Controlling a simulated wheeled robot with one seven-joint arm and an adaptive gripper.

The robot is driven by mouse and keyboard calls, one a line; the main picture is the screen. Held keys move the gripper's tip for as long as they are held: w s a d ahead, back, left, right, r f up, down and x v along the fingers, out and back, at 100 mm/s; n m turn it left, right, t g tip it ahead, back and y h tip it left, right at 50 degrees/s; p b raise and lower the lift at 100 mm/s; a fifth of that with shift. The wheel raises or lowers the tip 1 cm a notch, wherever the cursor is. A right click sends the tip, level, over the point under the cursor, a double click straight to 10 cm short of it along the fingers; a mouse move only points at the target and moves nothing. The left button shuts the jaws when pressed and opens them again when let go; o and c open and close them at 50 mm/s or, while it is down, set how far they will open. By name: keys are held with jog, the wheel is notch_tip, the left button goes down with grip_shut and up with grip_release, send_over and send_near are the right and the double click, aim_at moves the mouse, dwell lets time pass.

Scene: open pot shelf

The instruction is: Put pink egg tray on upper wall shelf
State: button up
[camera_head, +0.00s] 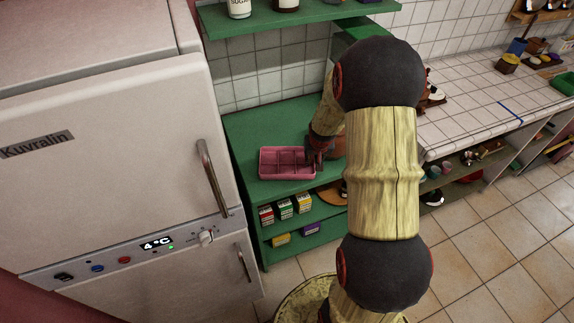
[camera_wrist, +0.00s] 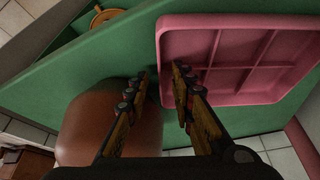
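The pink egg tray (camera_head: 287,176), a shallow divided tray, lies flat on the green lower shelf unit's top (camera_head: 262,128) beside the fridge. In the wrist view the tray (camera_wrist: 232,48) fills the upper right. My gripper (camera_head: 316,152) is at the tray's right end in the head view. In the wrist view my gripper (camera_wrist: 160,80) is open, one finger over the tray's inside and the other outside its near edge. I cannot tell whether either finger touches the tray. The green upper wall shelf (camera_head: 325,14) is above, with a sugar jar (camera_head: 239,8) and a dark jar (camera_head: 285,5) on its left part.
A brown rounded object (camera_wrist: 108,130) stands close beside my gripper. The fridge (camera_head: 120,130) borders the unit on the left. A tiled counter (camera_head: 475,100) runs to the right.

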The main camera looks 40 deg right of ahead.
jog(key=shift+f, duration=0.1)
jog(key=shift+c, duration=1.1)
jog(key=c, duration=0.4)
grip_shut()
